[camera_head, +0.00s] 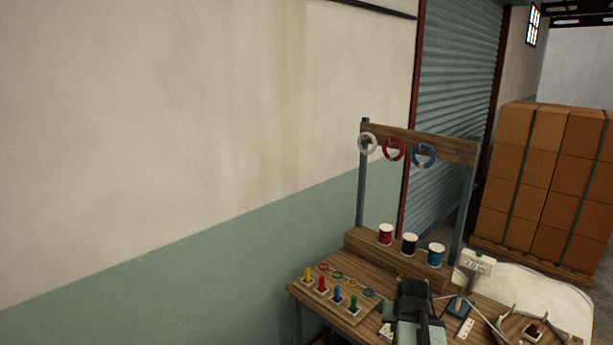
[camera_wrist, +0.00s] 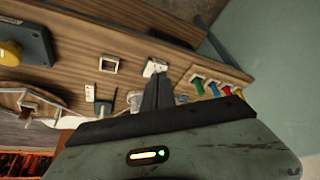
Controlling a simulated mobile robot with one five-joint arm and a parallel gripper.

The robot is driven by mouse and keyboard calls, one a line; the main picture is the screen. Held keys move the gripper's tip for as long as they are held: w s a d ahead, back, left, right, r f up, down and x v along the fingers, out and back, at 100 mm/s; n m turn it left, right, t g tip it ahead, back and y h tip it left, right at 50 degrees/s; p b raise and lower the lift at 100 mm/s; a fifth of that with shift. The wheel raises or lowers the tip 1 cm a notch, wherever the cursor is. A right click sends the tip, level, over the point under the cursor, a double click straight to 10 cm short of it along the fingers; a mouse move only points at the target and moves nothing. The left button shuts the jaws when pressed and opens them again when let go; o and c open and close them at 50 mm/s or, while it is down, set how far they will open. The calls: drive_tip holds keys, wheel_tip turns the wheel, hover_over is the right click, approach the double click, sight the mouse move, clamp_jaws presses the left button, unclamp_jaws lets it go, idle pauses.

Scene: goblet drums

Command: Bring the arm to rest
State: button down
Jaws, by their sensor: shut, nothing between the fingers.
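My gripper (camera_head: 414,290) shows in the head view over the front of a wooden workbench (camera_head: 325,272). The dark arm behind it comes in from the bottom edge. In the wrist view the gripper's dark fingers (camera_wrist: 157,88) are together, with nothing between them. They point towards the bench top (camera_wrist: 75,45), near a small white block (camera_wrist: 154,68). I cannot tell how far the fingertips are above the bench.
Coloured pegs (camera_head: 337,294) stand at the bench's left end. Several spools (camera_head: 410,243) stand on a raised shelf, below a rack of wire coils (camera_head: 393,149). A small display (camera_head: 477,262) stands right of the gripper. Stacked boxes (camera_head: 520,170) are behind; the wall is left.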

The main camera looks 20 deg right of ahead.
drive_tip(key=w+a+f+n+y, duration=0.1)
drive_tip(key=w+a+n, duration=0.15)
drive_tip(key=a, duration=0.55)
drive_tip(key=w+a+f+n+y, duration=0.1)
drive_tip(key=w+a, duration=0.2)
drive_tip(key=a, duration=0.4)
drive_tip(key=s+a+f+n+g+b, duration=0.1)
drive_tip(key=a+n+g, duration=0.15)
drive_tip(key=a, duration=1.55)
drive_tip(key=shift+s+a+f+g, duration=0.15)
drive_tip(key=shift+s+g, duration=0.2)
drive_tip(key=shift+s, duration=0.45)
drive_tip(key=shift+s+a+f+g, duration=0.1)
drive_tip(key=shift+s+g, duration=0.25)
drive_tip(key=shift+s, duration=0.4)
drive_tip(key=shift+s+a+f+g, duration=0.15)
drive_tip(key=shift+s+g, duration=0.2)
drive_tip(key=shift+s, duration=0.45)
drive_tip(key=shift+d, duration=0.1)
